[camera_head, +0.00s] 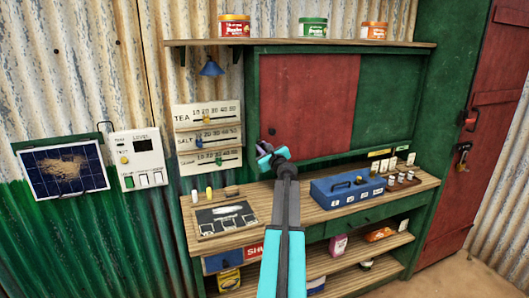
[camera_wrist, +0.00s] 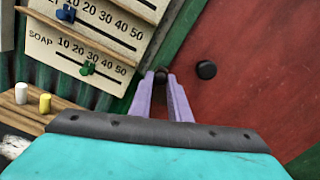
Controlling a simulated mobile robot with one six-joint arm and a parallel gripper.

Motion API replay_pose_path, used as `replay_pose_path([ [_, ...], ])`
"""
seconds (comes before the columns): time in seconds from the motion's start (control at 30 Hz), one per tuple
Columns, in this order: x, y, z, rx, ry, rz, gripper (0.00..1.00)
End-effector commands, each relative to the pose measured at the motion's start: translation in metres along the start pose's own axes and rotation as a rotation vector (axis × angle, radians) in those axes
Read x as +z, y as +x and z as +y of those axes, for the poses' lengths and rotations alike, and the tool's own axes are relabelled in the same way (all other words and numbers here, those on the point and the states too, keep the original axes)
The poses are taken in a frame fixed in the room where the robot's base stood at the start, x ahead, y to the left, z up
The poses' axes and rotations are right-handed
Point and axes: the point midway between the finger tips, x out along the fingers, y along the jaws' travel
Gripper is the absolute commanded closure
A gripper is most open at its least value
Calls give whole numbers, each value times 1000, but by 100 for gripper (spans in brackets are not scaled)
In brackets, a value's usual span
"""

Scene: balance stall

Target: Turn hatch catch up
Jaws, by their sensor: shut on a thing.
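The hatch is a dark red panel (camera_head: 310,105) in a green frame (camera_head: 251,100), upright against the wall. In the wrist view, a small dark piece, which looks like the hatch catch (camera_wrist: 161,75), sits by the panel's left edge. The purple fingers of my gripper (camera_wrist: 160,86) are closed around it, one on each side. Which way the catch is turned cannot be told. A round dark knob (camera_wrist: 206,69) is on the red panel just right of the fingers, apart from them. In the head view my gripper (camera_head: 265,150) is at the panel's lower left and hides the catch.
Left of the hatch is a slider board (camera_head: 208,132) marked TEA, SALT and SOAP. Below is a wooden counter (camera_head: 300,207) with a blue box (camera_head: 346,188) and a slate (camera_head: 226,219). Tins stand on the shelf (camera_head: 340,43) above. A red door (camera_head: 480,125) is at right.

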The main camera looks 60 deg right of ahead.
Motion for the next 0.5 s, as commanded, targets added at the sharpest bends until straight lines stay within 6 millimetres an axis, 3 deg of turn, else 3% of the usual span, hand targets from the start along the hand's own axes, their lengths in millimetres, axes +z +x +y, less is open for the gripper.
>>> replay_pose_path([
  [0.5, 2, 0, 4, -1, -106, 0, 100],
])
